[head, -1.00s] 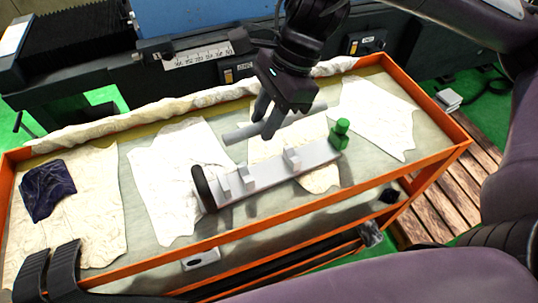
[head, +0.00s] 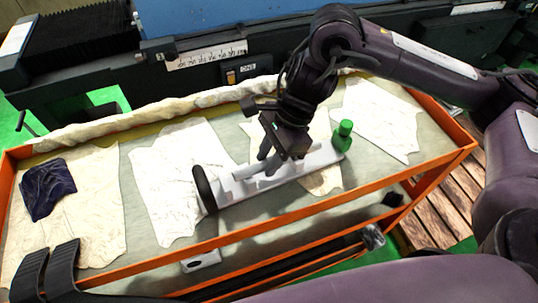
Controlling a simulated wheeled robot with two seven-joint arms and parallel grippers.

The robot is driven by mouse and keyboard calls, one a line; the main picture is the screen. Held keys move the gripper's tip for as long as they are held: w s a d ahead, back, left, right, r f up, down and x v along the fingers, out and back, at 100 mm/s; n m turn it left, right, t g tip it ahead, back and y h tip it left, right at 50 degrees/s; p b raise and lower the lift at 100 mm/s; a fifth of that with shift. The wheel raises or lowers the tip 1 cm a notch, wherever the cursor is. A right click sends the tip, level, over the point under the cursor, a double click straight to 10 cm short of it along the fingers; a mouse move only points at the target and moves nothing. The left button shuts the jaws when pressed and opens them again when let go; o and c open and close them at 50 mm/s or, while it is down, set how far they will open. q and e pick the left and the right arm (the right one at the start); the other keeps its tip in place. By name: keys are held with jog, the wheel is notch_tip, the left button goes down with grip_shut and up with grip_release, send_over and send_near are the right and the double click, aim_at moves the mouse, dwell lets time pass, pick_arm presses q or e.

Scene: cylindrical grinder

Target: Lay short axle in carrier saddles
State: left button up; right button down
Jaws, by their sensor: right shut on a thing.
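The short axle (head: 246,172) is a light grey rod in the head view, held low over the carrier. My right gripper (head: 270,157) is shut on it, fingers pointing down. The carrier (head: 240,190) is a long pale bar on the tray, with a black disc (head: 204,188) at its left end and a green knob (head: 343,134) at its right end. The axle lies roughly along the carrier. The gripper and axle partly hide the saddles, and I cannot tell whether the axle touches them.
The orange-rimmed tray table (head: 130,258) holds pale cloths (head: 165,195), a dark blue cloth (head: 47,188) at left and a rolled cloth (head: 150,117) along the back. Dark machinery stands behind. Two black parts (head: 48,268) stand at the lower left corner.

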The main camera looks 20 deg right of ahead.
jog(key=shift+f, duration=0.15)
jog(key=c, duration=1.1)
grip_release()
jog(key=shift+r, duration=0.25)
jog(key=p+v, duration=0.1)
jog(key=v, duration=1.1)
